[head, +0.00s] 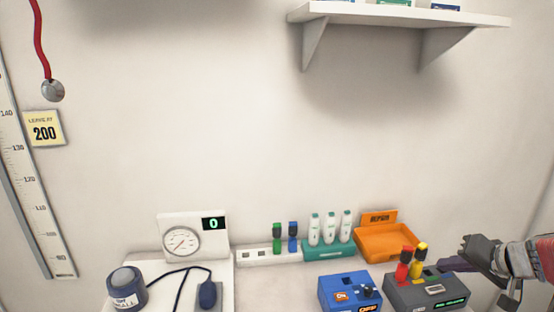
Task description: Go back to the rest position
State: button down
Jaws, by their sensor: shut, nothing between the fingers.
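My gripper (452,264) comes in from the right edge and points left. It is shut and empty. It is above and just behind the grey box (428,292), close to a yellow-topped plug (420,257) and a red plug (403,265) that stand upright in that box. I cannot tell whether the gripper touches the box. Much of my arm is outside the picture.
A blue box (349,293) stands left of the grey one. Behind are an orange tray (384,243), a teal rack (330,250) with white bottles, and a white strip (262,256) with green and blue plugs. A gauge (182,240) and cuff (127,290) are left. A shelf (400,14) juts out above.

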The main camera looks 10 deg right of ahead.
jog(key=s+a+f+g, duration=0.4)
jog(key=s+a, duration=0.4)
jog(key=a, duration=0.2)
jog(key=s+a+r+n, duration=0.2)
jog(key=a, duration=0.5)
jog(key=s+a+r+n, duration=0.1)
jog(key=s+a+n, duration=0.1)
jog(key=a, duration=0.5)
jog(key=s+a+r+n+h, duration=0.1)
jog(key=s+a+r+n, duration=0.1)
jog(key=a, duration=0.6)
jog(key=shift+s+r+n, duration=0.35)
jog(key=shift+s+n, duration=0.2)
jog(key=shift+n, duration=0.45)
